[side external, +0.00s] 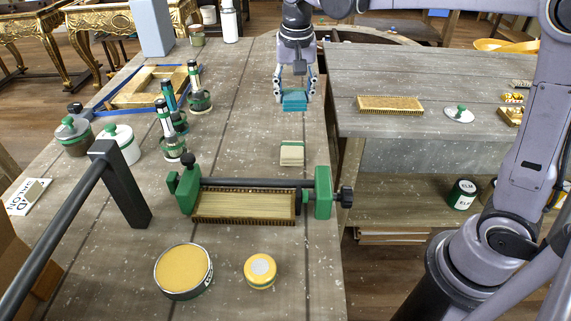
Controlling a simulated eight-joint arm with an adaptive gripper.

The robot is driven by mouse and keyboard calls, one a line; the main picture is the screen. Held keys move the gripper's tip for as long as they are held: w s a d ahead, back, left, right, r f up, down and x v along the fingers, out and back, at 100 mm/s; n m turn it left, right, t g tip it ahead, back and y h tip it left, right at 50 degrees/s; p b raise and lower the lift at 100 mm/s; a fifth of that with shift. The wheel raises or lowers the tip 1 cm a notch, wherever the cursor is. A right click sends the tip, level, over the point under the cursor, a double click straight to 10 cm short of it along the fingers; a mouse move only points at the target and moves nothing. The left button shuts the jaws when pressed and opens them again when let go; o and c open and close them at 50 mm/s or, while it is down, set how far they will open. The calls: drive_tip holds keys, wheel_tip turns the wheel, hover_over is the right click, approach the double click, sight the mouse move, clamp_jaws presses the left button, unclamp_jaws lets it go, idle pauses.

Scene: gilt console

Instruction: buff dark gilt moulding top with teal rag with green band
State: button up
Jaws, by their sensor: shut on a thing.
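The teal rag (293,101) is a folded block between the fingers of my gripper (294,88), at the upper middle of the side external view. My gripper points down and is shut on it. A green band on the rag cannot be made out at this size. The rag is above the far part of the bench, behind the moulding and apart from it. The gilt moulding (243,206) lies across the bench in a green-ended clamp (188,192), with a darker ridged edge along its sides. The clamp's dark bar (260,183) runs along its far side.
A cream folded pad (292,153) lies between rag and clamp. A round yellow-topped tin (183,270) and a small yellow-lidded jar (260,270) stand in front. Green-banded bottles (199,95) stand left. Another gilt strip (390,104) lies on the right bench.

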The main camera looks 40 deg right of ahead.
drive_tip(key=s+a+n, duration=0.2)
drive_tip(key=a+n, duration=0.2)
drive_tip(key=a, duration=0.9)
drive_tip(key=s+a+f+n+y, duration=0.1)
drive_tip(key=a+n, duration=0.4)
drive_tip(key=a, duration=0.9)
drive_tip(key=shift+s, duration=0.8)
drive_tip(key=shift+s+d, duration=0.45)
drive_tip(key=shift+s, duration=0.05)
